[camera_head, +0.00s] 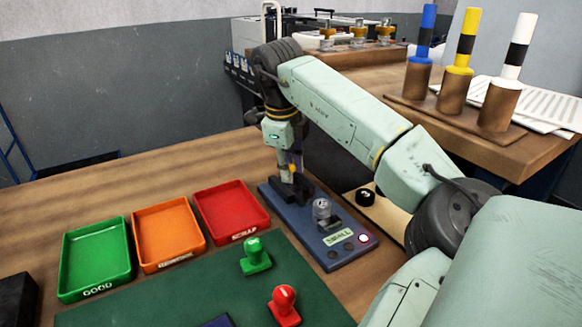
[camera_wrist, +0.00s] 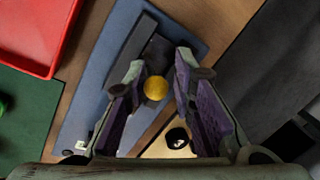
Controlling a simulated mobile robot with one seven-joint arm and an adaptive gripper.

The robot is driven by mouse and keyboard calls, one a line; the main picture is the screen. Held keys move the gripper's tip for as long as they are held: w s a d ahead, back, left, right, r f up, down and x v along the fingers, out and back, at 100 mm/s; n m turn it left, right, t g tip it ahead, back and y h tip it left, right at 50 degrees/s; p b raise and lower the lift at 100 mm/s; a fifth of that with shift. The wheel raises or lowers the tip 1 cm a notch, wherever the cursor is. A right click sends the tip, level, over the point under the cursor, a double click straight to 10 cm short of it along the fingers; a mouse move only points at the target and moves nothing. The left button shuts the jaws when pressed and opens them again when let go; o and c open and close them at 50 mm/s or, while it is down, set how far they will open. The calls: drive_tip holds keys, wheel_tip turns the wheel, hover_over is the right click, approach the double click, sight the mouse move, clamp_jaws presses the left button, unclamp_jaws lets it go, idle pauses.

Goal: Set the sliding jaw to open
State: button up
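The clamping fixture has a blue base plate (camera_head: 290,222), with dark jaw blocks (camera_head: 287,192) at its far end. In the wrist view, a yellow ball knob (camera_wrist: 155,88) stands above the dark blocks on the blue plate (camera_wrist: 97,75). I cannot tell how far the sliding jaw stands from the other block. My gripper (camera_head: 291,168) points down over the fixture's far end. In the wrist view, my gripper (camera_wrist: 158,76) is open, its purple-padded fingers on either side of the knob, with a gap at least on the right. A grey metal part (camera_head: 322,210) sits on the plate.
Red (camera_head: 264,225), orange (camera_head: 198,243) and green (camera_head: 128,272) trays lie left. Green (camera_head: 256,257) and red (camera_head: 284,305) stamps stand in front. A black numbered disc (camera_head: 366,197) lies right.

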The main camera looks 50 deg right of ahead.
sight(287, 185)
drive_tip(key=shift+o, duration=1.4)
drive_tip(key=shift+s, duration=0.1)
wheel_tip(287, 185, up, 7)
drive_tip(key=a, duration=0.1)
drive_tip(key=shift+s+a+r, duration=0.15)
drive_tip(key=shift+s+a, duration=0.05)
